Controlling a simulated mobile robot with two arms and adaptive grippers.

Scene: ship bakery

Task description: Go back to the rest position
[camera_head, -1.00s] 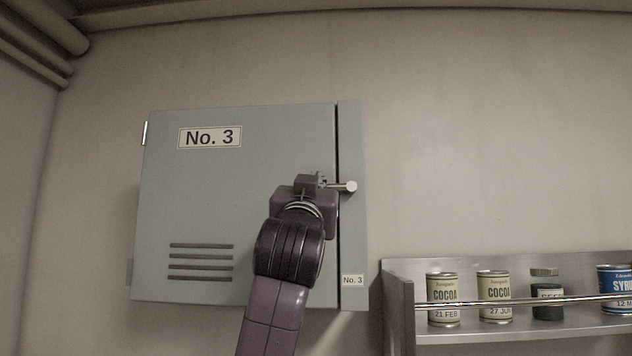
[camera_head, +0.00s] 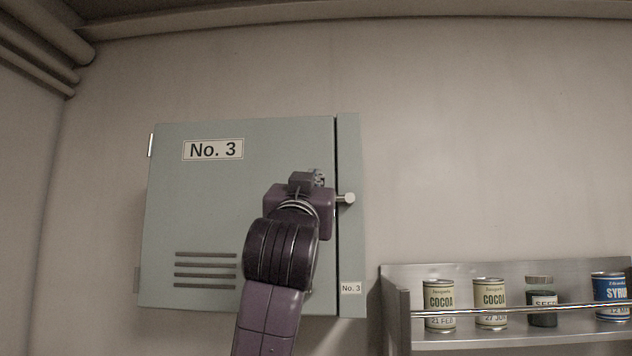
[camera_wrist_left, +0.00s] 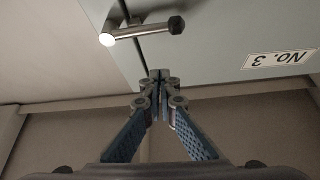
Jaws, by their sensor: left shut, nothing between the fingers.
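My left gripper (camera_head: 318,178) is in front of the shut grey-green locker door (camera_head: 240,140) marked No. 3. My wrist hides most of its fingers in the head view. In the left wrist view the blue-padded fingers (camera_wrist_left: 158,82) meet at the tips, with nothing between them. The door's metal handle (camera_wrist_left: 145,31) is beyond the fingertips, apart from them in that picture. The handle's rounded end (camera_head: 347,198) shows just right of my gripper in the head view. My right gripper is not in view.
A metal wall shelf (camera_head: 400,267) with a front rail is at the lower right. It holds cocoa tins (camera_head: 439,296), a dark jar (camera_head: 542,304) and a blue syrup tin (camera_head: 610,290). Pipes (camera_head: 45,35) run at the upper left.

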